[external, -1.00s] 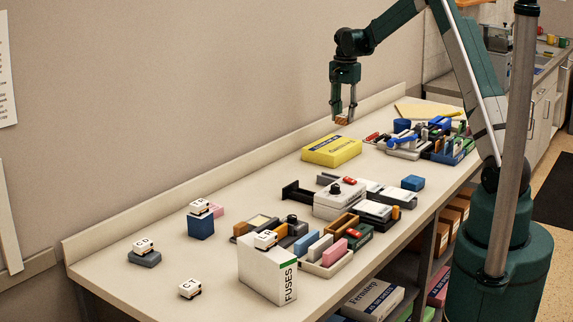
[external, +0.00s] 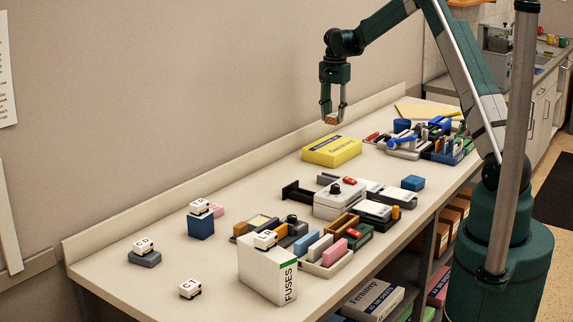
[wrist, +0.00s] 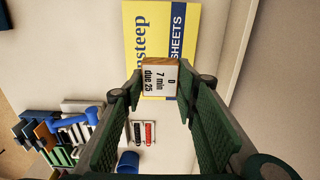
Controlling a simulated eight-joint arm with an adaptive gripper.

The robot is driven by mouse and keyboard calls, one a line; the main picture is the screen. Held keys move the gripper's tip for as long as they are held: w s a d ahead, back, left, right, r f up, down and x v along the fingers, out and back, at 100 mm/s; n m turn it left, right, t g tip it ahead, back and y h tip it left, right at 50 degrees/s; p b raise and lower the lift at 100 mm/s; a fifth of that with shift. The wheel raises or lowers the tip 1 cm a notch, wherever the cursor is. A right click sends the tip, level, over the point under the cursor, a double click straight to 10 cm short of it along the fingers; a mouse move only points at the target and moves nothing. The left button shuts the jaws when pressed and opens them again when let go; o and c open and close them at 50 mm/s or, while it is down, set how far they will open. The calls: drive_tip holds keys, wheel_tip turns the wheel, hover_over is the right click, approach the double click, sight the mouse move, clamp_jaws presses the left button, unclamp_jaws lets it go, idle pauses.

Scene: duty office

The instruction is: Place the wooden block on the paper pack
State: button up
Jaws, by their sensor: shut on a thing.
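The wooden block (wrist: 160,78) shows in the wrist view with a white label reading "D 7 min due 25". My gripper (external: 332,119) is shut on it, one finger on each side. The block (external: 331,119) is small in the external view and is held in the air above the yellow paper pack (external: 331,152), near its far edge. The pack lies flat on the table; its yellow face with a dark blue band marked "SHEETS" (wrist: 177,30) lies beyond the block in the wrist view. The block partly covers the pack there.
Stationery and a blue organizer (external: 448,150) stand right of the pack. A white device with a black knob (external: 335,198) and a black tray (external: 298,192) stand in front. A white FUSES box (external: 266,270) is nearer. The table left of the pack is clear.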

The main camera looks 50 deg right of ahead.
sight(334, 115)
drive_tip(key=shift+f, duration=2.35)
drive_tip(key=shift+f, duration=1.85)
drive_tip(key=shift+f, duration=0.2)
drive_tip(key=o, duration=0.9)
drive_tip(key=shift+r, duration=0.2)
wheel_tip(334, 115, up, 12)
